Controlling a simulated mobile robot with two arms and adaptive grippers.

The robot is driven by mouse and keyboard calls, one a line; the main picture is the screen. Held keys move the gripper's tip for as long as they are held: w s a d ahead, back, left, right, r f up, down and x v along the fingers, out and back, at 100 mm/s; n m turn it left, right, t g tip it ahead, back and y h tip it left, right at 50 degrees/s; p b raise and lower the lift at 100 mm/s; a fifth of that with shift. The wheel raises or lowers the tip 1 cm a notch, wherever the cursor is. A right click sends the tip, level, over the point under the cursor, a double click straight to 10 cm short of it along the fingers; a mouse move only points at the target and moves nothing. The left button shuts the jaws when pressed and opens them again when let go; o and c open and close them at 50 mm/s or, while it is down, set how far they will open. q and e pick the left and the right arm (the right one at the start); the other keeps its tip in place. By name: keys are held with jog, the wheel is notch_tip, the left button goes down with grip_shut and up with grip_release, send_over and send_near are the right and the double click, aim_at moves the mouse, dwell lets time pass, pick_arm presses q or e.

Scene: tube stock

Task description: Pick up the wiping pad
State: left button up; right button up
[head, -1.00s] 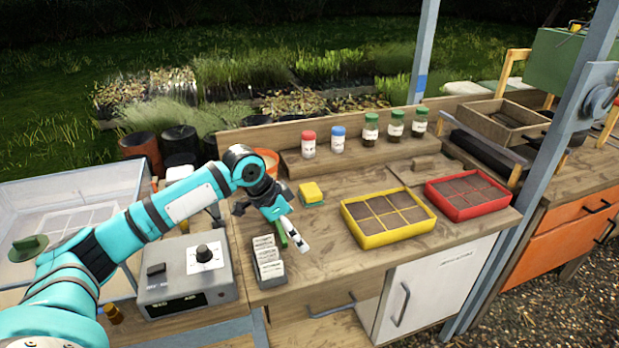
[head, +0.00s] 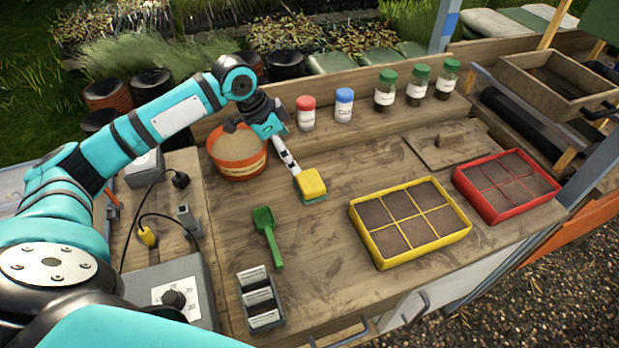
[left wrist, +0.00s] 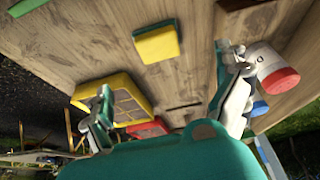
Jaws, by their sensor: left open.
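The wiping pad (head: 312,184) is a small yellow block with a green underside, lying on the wooden bench in the head view. It also shows in the left wrist view (left wrist: 157,44), near the top, beyond the fingers. My left gripper (head: 291,164) is just behind and left of the pad in the head view, its white-and-black finger close to the pad's upper left. In the left wrist view the two fingers of the gripper (left wrist: 172,92) are spread wide with nothing between them. Whether a finger touches the pad I cannot tell. My right gripper is out of view.
An orange pot (head: 238,158) stands left of the gripper, and red-capped (head: 306,114) and blue-capped (head: 344,106) jars behind it. A green scoop (head: 267,236) lies in front left. A yellow seed tray (head: 376,254) sits to the right. Bare wood surrounds the pad.

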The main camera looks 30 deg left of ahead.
pick_arm(q)
jog(key=p, duration=0.1)
send_near(309, 181)
jog(key=x, duration=0.5)
jog(key=shift+w+a, duration=0.15)
jog(key=shift+a, duration=0.1)
jog(key=shift+w+d+f, duration=0.1)
jog(key=shift+f, duration=0.25)
jog(key=shift+d+f+p, duration=0.2)
jog(key=shift+f+p, duration=0.15)
jog(key=shift+p, duration=0.05)
jog(key=p+x, duration=0.1)
jog(key=x, duration=0.2)
jog(key=shift+w+d+f, duration=0.15)
jog(key=shift+d+f, duration=0.05)
jog(key=shift+f, duration=0.1)
jog(key=shift+w+d+f, duration=0.1)
jog(key=shift+w+f, duration=0.05)
jog(key=shift+f, duration=0.3)
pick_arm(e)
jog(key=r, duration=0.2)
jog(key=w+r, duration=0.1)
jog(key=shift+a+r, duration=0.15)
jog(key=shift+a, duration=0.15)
pick_arm(q)
jog(key=c, duration=1.1)
jog(key=shift+o, duration=0.2)
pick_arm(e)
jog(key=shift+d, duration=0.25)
